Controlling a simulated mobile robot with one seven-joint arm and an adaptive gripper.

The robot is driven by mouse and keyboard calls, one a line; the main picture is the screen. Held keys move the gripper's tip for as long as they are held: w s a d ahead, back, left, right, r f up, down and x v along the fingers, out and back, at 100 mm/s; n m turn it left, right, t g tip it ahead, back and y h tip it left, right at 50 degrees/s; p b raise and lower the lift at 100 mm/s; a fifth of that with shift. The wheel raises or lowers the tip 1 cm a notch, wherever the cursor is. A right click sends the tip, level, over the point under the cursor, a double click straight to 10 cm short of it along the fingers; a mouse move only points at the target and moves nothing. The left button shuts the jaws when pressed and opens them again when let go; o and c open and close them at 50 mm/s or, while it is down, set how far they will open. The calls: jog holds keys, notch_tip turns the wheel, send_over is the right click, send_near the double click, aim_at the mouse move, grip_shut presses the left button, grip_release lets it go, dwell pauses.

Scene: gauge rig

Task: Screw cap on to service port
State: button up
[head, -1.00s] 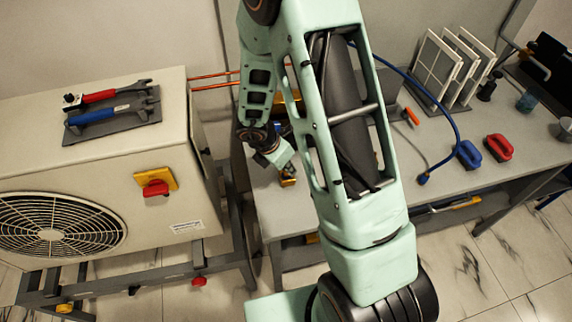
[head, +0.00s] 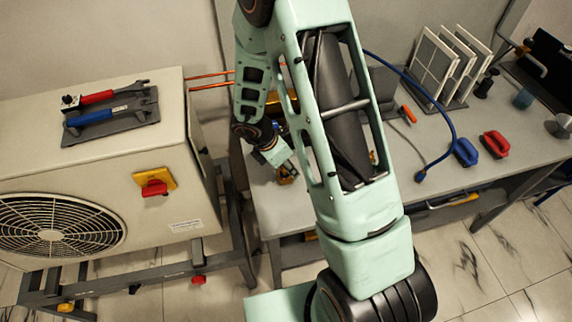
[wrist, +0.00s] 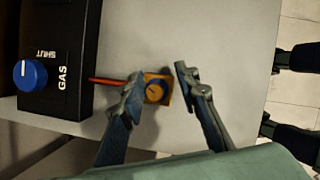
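My gripper (wrist: 158,76) is open in the wrist view, with its two fingers apart. I see no clear contact, and I cannot tell whether the round piece is the cap or the service port. In the head view my gripper (head: 287,172) is low over the near left part of the bench, by the orange block (head: 287,180). My arm hides part of the bench there.
A black panel (wrist: 62,45) marked GAS and SHUT, with a blue knob (wrist: 29,74), stands left of the block. A thin red bar (wrist: 103,80) lies between them.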

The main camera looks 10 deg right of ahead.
jog(key=shift+w+a, duration=0.1)
jog(key=shift+a, duration=0.15)
jog(key=o, duration=0.6)
jog(key=shift+c, duration=0.2)
jog(key=shift+r, duration=0.1)
jog(key=v, duration=1.2)
jog(key=shift+d, duration=0.1)
